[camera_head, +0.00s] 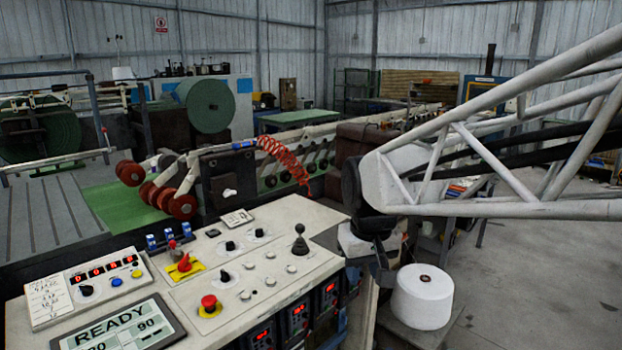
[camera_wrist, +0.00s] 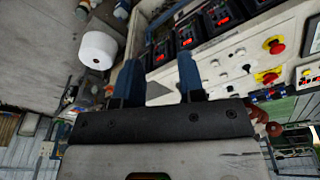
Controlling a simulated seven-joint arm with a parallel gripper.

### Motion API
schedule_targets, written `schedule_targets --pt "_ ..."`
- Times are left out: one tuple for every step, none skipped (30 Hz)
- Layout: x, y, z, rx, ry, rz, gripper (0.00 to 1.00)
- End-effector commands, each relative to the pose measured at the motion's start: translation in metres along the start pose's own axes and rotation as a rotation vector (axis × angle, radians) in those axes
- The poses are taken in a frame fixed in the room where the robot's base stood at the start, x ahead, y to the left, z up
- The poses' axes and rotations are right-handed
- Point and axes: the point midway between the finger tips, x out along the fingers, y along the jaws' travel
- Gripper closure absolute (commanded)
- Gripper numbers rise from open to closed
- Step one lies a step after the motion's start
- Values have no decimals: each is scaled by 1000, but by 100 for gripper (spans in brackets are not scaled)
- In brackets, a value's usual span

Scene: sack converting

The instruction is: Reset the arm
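My arm reaches in from the right in the head view. My gripper (camera_head: 381,262) hangs from its end, just right of the control console (camera_head: 262,222) and beside a white spool (camera_head: 424,296). In the wrist view my gripper (camera_wrist: 158,72) shows two bluish fingers set well apart, with nothing between them. The console also shows in the wrist view (camera_wrist: 222,62), beyond and right of the fingers. The white spool shows there too (camera_wrist: 98,50), left of the fingers. In the head view the fingers are small and dark, partly hard to make out.
The console carries a red emergency button (camera_head: 209,303), a red rotary switch (camera_head: 184,263), a black joystick (camera_head: 300,240) and a READY screen (camera_head: 118,328). Machinery with a red coiled hose (camera_head: 284,158) stands behind. Open grey floor (camera_head: 540,285) lies at the right.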

Motion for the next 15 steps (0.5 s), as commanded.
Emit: schedule_targets --pt "-2 6 15 19 7 3 64" --pt "-3 8 23 31 11 5 64" --pt "-4 12 34 47 14 7 64" --pt "-4 14 42 58 18 8 64" --pt "-4 16 50 68 20 10 64" --pt "-4 20 60 83 25 12 64" --pt "-4 22 69 94 27 14 64" --pt "-4 24 77 105 30 15 64" --pt "-3 26 88 120 34 17 64" --pt "-3 28 96 132 37 19 64" --pt "-3 30 104 143 41 21 64" --pt "-2 31 114 158 45 23 64" --pt "-1 33 122 169 48 25 64" --pt "0 34 130 180 51 26 64" --pt "2 35 140 193 55 29 64"
